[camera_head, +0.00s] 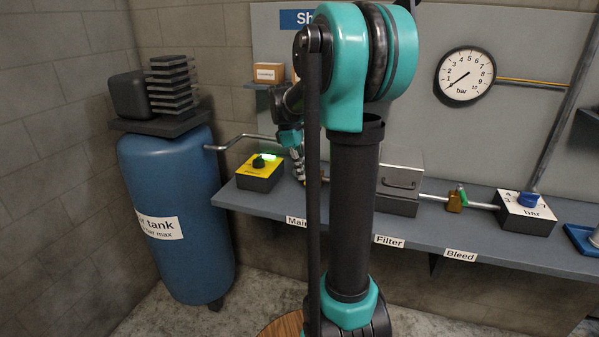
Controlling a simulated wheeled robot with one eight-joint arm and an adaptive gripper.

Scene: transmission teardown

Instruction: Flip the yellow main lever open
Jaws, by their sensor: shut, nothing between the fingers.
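No yellow main lever can be made out; the "Main" label (296,222) is on the shelf's front edge, and my arm covers much of the area behind and right of it. My gripper (299,176) is small in the view, pointing down just above the shelf behind that label. It is shut and empty. Whether its fingers touch anything cannot be told.
A yellow-topped switch box (258,180) with a green light stands left of my gripper. A pipe (245,137) runs from the blue tank (175,200). Right of my arm are a filter box (398,200), bleed valve (456,200) and regulator (524,216). The gauge (465,76) hangs above.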

